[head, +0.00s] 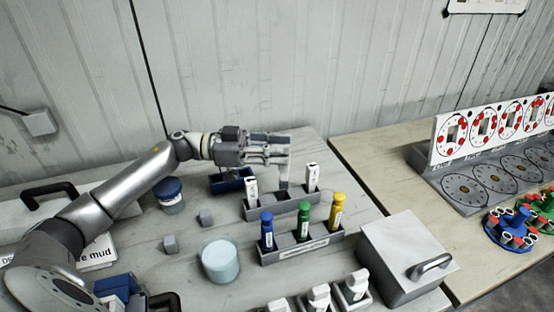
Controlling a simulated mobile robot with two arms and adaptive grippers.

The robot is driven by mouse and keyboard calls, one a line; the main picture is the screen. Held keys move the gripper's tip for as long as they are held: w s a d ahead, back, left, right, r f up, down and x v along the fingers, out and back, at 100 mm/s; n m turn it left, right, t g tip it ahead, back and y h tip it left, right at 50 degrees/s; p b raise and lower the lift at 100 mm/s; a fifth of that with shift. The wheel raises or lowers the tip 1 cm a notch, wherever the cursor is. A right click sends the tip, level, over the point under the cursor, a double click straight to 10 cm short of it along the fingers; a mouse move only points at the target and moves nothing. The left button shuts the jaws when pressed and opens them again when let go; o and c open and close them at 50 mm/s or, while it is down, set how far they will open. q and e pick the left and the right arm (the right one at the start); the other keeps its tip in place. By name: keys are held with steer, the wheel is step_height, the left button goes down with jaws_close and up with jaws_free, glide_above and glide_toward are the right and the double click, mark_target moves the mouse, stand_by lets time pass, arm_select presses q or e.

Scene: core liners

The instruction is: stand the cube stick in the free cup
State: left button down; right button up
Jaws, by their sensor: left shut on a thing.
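My left gripper (286,150) is shut on a grey stick, taken to be the cube stick (284,177), which hangs below the fingers. The fingers hide its upper part. It looks about upright over the middle of the rear grey rack (276,207). White labelled sticks stand at the left (251,190) and right (312,176) of that rack. The middle cup is between them, its opening largely hidden. I cannot tell whether the stick's lower end is inside the cup or just above it. My right gripper is not in view.
A front rack (302,249) holds blue, green and yellow bottles close by. A grey handled box (406,258) stands right. A pale blue round container (220,261), small grey cubes (170,244) and a blue-lidded jar (169,196) stand left. A blue tray (232,183) lies behind.

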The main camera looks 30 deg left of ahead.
mark_target(284, 168)
arm_select(q)
steer(key=f, duration=0.3)
steer(key=shift+w+a+f+p, duration=0.15)
steer(key=shift+a+f+p, duration=0.05)
steer(key=shift+f+p, duration=0.15)
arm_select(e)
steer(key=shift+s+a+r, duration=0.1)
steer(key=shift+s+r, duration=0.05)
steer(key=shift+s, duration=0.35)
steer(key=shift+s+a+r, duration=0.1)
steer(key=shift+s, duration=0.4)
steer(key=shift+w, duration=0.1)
arm_select(q)
steer(key=shift+f, duration=0.15)
steer(key=c, duration=1.3)
jaws_free()
steer(key=shift+o, duration=0.2)
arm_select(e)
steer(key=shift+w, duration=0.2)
